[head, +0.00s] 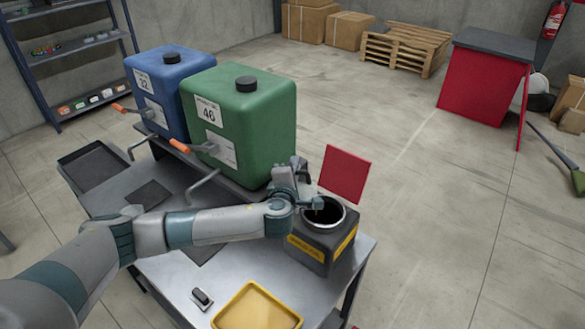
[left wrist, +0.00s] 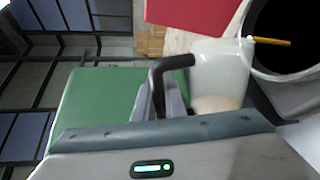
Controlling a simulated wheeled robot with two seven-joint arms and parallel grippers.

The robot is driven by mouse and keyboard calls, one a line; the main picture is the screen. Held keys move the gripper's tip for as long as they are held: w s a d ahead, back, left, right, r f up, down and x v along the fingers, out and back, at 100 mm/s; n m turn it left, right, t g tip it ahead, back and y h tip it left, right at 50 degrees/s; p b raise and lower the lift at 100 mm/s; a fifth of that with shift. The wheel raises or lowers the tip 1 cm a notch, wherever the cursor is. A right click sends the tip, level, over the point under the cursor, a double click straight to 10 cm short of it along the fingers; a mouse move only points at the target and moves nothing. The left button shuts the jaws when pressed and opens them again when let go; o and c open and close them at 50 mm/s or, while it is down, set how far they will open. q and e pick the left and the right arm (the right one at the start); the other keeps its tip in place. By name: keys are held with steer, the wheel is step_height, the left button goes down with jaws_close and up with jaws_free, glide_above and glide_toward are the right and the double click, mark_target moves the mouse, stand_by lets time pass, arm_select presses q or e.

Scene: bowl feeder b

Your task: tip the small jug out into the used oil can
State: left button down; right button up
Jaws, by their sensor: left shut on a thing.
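The used oil can (head: 318,250) is a dark square can with a yellow label and a wide round open mouth, at the right end of the bench. Its dark mouth also shows in the left wrist view (left wrist: 290,35). My left gripper (head: 308,200) is at the can's mouth, shut on the dark handle of the small jug (left wrist: 222,70). The jug is translucent white with a pale amber patch inside. A thin yellow streak, looking like oil, runs from its spout over the can's mouth. The jug is mostly hidden in the head view. My right gripper is out of view.
A green tank (head: 245,125) and a blue tank (head: 165,85) with taps stand behind my left arm. A red panel (head: 345,175) rises behind the can. A yellow tray (head: 258,308) and a small dark object (head: 202,298) lie at the front of the metal bench (head: 165,275).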

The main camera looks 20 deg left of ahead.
arm_select(q)
steer(key=shift+d+r+m, duration=0.35)
steer(key=shift+d+m, duration=0.05)
steer(key=shift+d, duration=0.05)
stand_by(0.8)
steer(key=shift+w+d+r+m+y, duration=0.15)
steer(key=shift+d+r+m+y, duration=0.15)
steer(key=shift+d+m, duration=0.1)
steer(key=shift+d+r, duration=0.1)
steer(key=shift+d, duration=0.1)
stand_by(0.8)
steer(key=shift+d+r+m, duration=0.25)
steer(key=shift+d+m, duration=0.3)
steer(key=shift+m, duration=0.15)
steer(key=shift+w+d+y, duration=0.1)
steer(key=shift+d+y, duration=0.05)
steer(key=shift+y, duration=0.15)
stand_by(0.5)
steer(key=shift+d+r+m, duration=0.2)
steer(key=shift+d+m, duration=0.35)
steer(key=shift+m, duration=0.15)
steer(key=shift+a+f, duration=0.1)
steer(key=shift+a, duration=0.05)
stand_by(2.5)
